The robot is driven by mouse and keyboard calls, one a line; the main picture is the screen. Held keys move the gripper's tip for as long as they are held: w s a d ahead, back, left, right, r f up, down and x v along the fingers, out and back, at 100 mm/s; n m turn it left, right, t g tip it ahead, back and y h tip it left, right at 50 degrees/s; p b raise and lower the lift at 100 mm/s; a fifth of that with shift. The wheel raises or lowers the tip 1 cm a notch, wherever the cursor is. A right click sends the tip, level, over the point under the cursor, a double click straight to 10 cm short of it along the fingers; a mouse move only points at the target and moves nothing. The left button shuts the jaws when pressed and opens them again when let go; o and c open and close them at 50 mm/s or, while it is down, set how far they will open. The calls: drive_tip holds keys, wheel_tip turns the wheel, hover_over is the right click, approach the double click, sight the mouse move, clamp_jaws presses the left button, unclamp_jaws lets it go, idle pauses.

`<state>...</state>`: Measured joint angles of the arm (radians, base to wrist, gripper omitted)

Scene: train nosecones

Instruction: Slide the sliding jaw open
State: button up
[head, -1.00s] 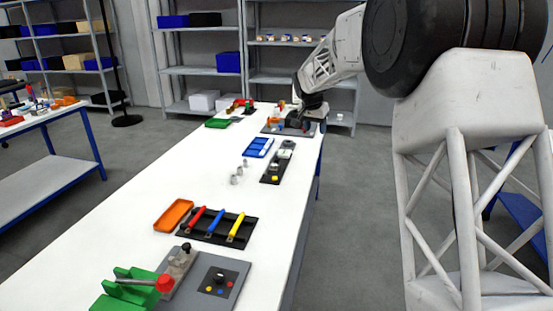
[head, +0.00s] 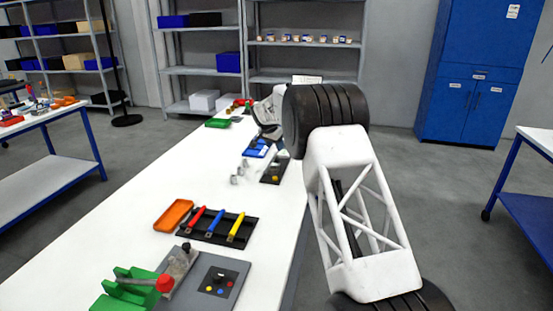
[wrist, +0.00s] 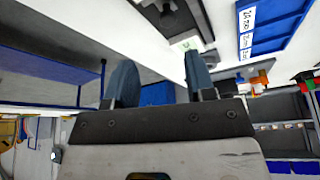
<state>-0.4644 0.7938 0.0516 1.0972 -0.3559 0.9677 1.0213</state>
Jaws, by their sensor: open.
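In the head view, a green fixture (head: 128,290) with a red-ended rod stands at the near left. Beside it a worn grey metal block (head: 178,264) with a black knob sits on a grey plate; I cannot tell for sure whether this block is the sliding jaw. My gripper (wrist: 160,82) shows in the wrist view with its two dark blue fingers apart and nothing between them. In the head view it is mostly hidden by my arm, at the far part of the table and well away from the green fixture.
The white table (head: 110,220) holds an orange tray (head: 173,215), a black rack (head: 218,236) with red, blue and yellow handles, and a blue compartment tray (head: 256,148), also in the wrist view (wrist: 272,24). A button panel (head: 218,281) lies by the grey block. The left middle is clear.

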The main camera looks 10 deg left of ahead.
sight(277, 159)
drive_tip(key=shift+w+a+f, duration=0.25)
drive_tip(key=shift+a+f, duration=0.25)
drive_tip(key=shift+a, duration=0.1)
drive_tip(key=shift+x, duration=3.9)
clamp_jaws()
